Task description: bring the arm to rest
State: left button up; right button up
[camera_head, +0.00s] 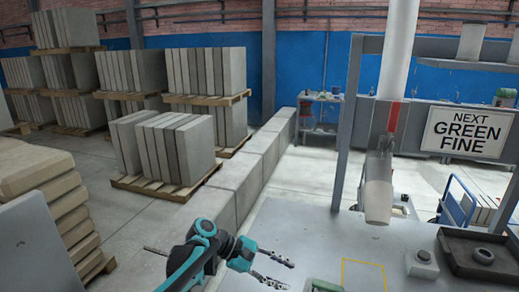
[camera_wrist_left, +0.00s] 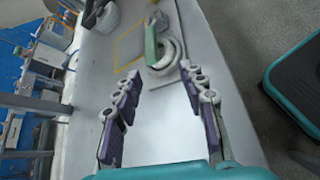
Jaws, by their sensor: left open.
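My left gripper (camera_head: 288,274) is open and empty above the left part of the grey table (camera_head: 300,225). In the left wrist view its two fingers (camera_wrist_left: 160,73) are spread apart with bare table between them. Beyond the fingertips lies a green-handled thing (camera_wrist_left: 150,42) beside a pale round ring (camera_wrist_left: 170,52). The green thing shows only partly at the bottom edge of the head view (camera_head: 326,286). My right gripper is in neither view.
A white pipe with a grey nozzle (camera_head: 377,190) hangs over the table. A yellow outlined square (camera_head: 363,275), a button box (camera_head: 422,258) and a dark tray (camera_head: 454,262) with a ring lie right. A "NEXT GREEN FINE" sign (camera_head: 466,133) stands behind. Stacked slabs (camera_head: 165,148) stand left.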

pick_arm(q)
jog(key=s+a+f+m+t+y, duration=0.1)
jog(key=s+a+m+t+y, duration=0.1)
jog(key=s+a, duration=0.4)
jog(key=s+a+f+m+t+y, duration=0.2)
jog(key=s+a+m+y, duration=0.3)
jog(key=a, duration=0.4)
jog(key=s+a+f+m+t+y, duration=0.1)
jog(key=s+a+m+t+y, duration=0.2)
jog(key=s+a, duration=0.4)
jog(key=shift+a+f+m+t+y, duration=0.4)
jog(key=shift+a+y, duration=0.2)
jog(key=shift+y, duration=0.2)
jog(key=shift+s+a+f+m, duration=0.2)
jog(key=shift+a+m, duration=0.1)
jog(key=shift+a, duration=0.1)
